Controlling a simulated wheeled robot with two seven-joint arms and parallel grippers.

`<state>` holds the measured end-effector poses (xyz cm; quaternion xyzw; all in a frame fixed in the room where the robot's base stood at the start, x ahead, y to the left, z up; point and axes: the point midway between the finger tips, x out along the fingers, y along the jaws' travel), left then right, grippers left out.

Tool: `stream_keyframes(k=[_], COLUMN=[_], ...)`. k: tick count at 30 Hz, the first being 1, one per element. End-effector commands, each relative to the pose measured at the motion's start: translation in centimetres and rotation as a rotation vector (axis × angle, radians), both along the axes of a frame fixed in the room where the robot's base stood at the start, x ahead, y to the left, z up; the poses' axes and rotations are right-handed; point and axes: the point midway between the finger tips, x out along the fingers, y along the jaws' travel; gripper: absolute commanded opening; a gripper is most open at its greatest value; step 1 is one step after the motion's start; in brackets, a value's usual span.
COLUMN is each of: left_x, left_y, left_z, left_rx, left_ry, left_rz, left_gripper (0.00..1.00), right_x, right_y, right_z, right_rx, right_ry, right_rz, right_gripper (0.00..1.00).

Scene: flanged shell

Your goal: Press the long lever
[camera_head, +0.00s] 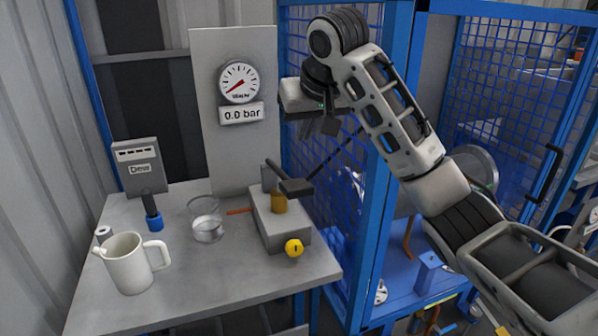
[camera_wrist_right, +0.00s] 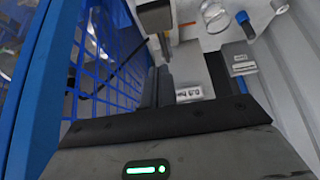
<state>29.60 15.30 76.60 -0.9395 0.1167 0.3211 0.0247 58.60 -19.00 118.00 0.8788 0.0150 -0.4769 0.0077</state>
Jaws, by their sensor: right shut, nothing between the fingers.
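A grey block-shaped pump (camera_head: 283,230) stands on the bench, with a brass cylinder (camera_head: 279,203) and a dark head on top. A long thin dark rod (camera_head: 335,154), which looks like the long lever, slopes up to the right from the dark head. It also shows in the wrist view (camera_wrist_right: 103,80), in front of the blue mesh. My right gripper (camera_head: 323,126) is shut and empty, above and right of the pump, near the rod's upper part. I cannot see contact with the rod. The shut fingers also show in the wrist view (camera_wrist_right: 157,87). My left gripper is out of view.
A gauge (camera_head: 239,83) on a grey panel (camera_head: 206,153) has a "0.0 bar" readout. A white mug (camera_head: 129,264), a glass jar (camera_head: 208,228) and a "Dew" meter (camera_head: 139,167) stand left on the bench (camera_head: 200,285). A blue mesh cage (camera_head: 330,60) stands close behind my right gripper.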

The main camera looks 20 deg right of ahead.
Motion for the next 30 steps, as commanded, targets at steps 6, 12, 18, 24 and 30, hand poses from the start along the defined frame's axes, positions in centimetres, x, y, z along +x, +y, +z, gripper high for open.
stream_keyframes(k=[6, 12, 18, 24, 30], left_x=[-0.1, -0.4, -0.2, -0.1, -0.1], left_y=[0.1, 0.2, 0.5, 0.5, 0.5], left_z=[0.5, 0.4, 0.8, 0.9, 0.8], left_rx=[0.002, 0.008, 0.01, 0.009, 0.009], left_ry=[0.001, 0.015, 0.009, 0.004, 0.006], left_rz=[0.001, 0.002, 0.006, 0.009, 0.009], left_gripper=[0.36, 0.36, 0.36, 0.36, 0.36], right_x=[2.4, 4.6, 4.0, 3.8, 3.8], right_y=[0.0, 0.1, 0.1, 0.1, 0.1], right_z=[-3.8, -7.3, -10.0, -11.0, -11.1], right_rx=[-0.001, -0.002, -0.002, -0.001, -0.001], right_ry=[0.007, 0.006, 0.002, 0.0, 0.0], right_rz=[-0.001, -0.001, 0.001, 0.0, 0.0], right_gripper=[0.0, 0.0, 0.0, 0.0, 0.0])
